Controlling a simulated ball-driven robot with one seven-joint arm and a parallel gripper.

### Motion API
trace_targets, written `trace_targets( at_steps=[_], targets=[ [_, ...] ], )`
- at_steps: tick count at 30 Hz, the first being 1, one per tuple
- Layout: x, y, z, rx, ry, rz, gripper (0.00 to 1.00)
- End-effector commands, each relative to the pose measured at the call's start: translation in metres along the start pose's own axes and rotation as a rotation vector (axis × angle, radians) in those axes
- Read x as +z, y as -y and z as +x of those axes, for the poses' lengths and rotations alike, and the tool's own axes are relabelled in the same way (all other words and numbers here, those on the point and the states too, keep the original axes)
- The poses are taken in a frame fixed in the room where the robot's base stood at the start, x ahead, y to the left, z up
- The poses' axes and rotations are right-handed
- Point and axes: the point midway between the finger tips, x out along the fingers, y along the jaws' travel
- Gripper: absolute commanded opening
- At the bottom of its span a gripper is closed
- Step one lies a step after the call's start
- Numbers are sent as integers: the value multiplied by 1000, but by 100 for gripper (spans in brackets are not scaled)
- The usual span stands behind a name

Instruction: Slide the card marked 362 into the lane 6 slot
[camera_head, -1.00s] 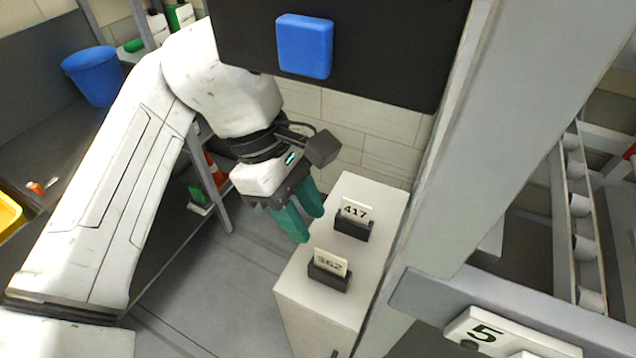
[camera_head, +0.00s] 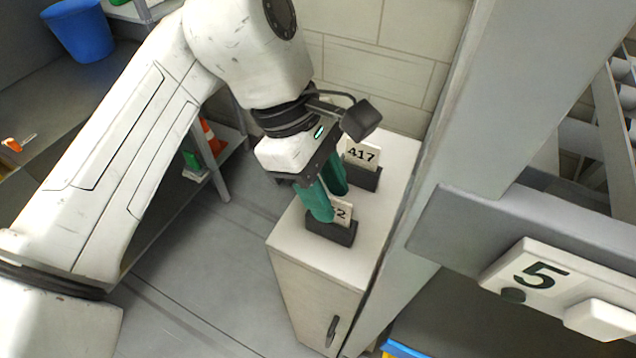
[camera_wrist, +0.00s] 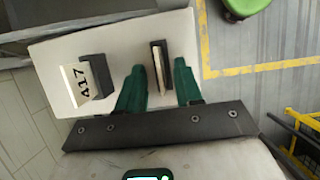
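The card marked 362 (camera_head: 342,213) stands upright in a dark holder (camera_head: 330,232) on a white cabinet top (camera_head: 290,236); its left digits are hidden behind a finger. My gripper (camera_head: 326,200) has green fingers and is open. In the wrist view the fingers (camera_wrist: 158,75) point at this card (camera_wrist: 163,68), one on each side, with gaps between. The card marked 417 (camera_head: 361,155) stands in a second holder (camera_head: 366,178) behind it, and at the left in the wrist view (camera_wrist: 78,87). No lane 6 slot is seen.
A grey post (camera_head: 440,130) rises right of the cabinet. A lane sign marked 5 (camera_head: 545,277) sits on a grey rail at the right. A shelf with an orange cone (camera_head: 212,137) and a blue bin (camera_head: 80,30) are at the left.

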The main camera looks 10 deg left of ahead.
Motion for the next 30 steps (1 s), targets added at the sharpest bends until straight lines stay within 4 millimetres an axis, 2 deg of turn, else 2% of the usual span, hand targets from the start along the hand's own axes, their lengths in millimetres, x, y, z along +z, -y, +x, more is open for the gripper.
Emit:
trace_targets(
  at_steps=[1, 6, 20, 30],
  targets=[
    [-2, 0, 9, 0, -2, 1, 35],
    [-1, 0, 19, 0, -1, 2, 35],
    [0, 0, 22, 0, 0, 1, 35],
    [0, 0, 22, 0, 0, 1, 3]
  ],
)
